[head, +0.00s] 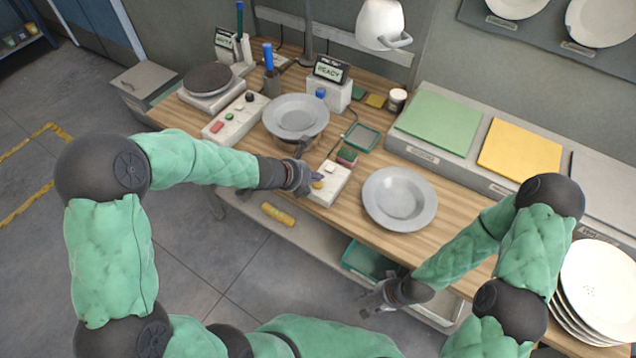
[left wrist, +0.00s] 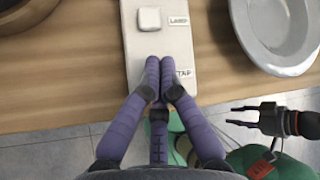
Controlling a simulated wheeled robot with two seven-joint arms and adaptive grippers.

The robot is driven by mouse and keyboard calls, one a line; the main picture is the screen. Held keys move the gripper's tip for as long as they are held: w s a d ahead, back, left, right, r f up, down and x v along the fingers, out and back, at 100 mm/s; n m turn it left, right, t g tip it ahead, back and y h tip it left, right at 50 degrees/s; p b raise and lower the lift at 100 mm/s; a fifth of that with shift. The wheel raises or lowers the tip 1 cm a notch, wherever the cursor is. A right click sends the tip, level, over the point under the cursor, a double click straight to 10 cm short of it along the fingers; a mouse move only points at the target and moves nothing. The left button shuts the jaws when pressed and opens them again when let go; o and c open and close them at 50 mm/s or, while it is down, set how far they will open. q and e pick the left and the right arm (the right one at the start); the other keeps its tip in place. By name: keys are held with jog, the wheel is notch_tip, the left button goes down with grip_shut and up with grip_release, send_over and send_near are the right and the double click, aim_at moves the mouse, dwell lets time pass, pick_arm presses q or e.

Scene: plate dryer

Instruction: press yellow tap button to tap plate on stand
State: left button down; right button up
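The yellow tap button (head: 318,185) is on a white two-button box (head: 328,188) near the table's front edge. My left gripper (head: 312,180) is at this button, fingers together and empty. In the left wrist view its fingertips (left wrist: 162,66) are over the box beside the TAP label (left wrist: 184,73) and hide the button; I cannot tell whether they touch it. A grey plate (head: 296,114) sits on a round brown stand (head: 300,142) behind the left gripper. My right gripper (head: 374,300) is open and empty in front of the table.
Another grey plate (head: 400,198) lies right of the box. The LAMP button (left wrist: 149,18) is beyond the fingertips. A READY display (head: 329,70) stands behind the stand. A box with red, green and black buttons (head: 232,119) is at left. White plates (head: 598,290) are stacked at right.

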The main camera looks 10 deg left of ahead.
aim_at(315, 184)
pick_arm(q)
jog(key=shift+f+b, duration=0.4)
jog(key=shift+f, duration=0.05)
jog(key=shift+f+b, duration=0.45)
dwell(0.7)
jog(key=shift+r, duration=0.1)
jog(key=shift+r+p, duration=0.8)
notch_tip(315, 184, up, 5)
jog(key=p, duration=0.4)
jog(key=shift+p, duration=0.35)
dwell(0.8)
